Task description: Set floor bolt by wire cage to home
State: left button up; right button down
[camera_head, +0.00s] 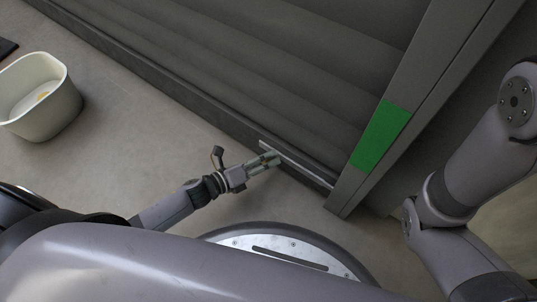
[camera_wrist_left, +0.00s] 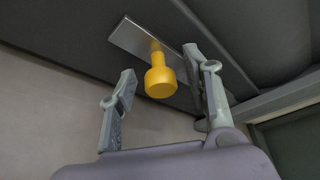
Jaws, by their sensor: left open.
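The floor bolt shows in the left wrist view as a yellow knob (camera_wrist_left: 160,82) on a short stem, standing out from a metal plate (camera_wrist_left: 132,38). The plate is fixed along the dark bottom rail of the shutter and shows as a pale strip in the head view (camera_head: 310,174). My left gripper (camera_head: 269,160) is open at this plate, its fingers (camera_wrist_left: 160,66) on either side of the knob, with a visible gap on the left. The knob is not made out in the head view. My right gripper is out of view. No wire cage is seen.
A grey slatted shutter (camera_head: 260,50) fills the top, with a grey post (camera_head: 345,190) bearing a green patch (camera_head: 381,136) at its right. A cream bin (camera_head: 60,110) stands on the floor at the left. The floor (camera_head: 120,165) between bin and rail is clear.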

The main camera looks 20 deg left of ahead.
pick_arm(q)
jog(key=shift+c, duration=0.5)
grip_shut()
dwell(0.4)
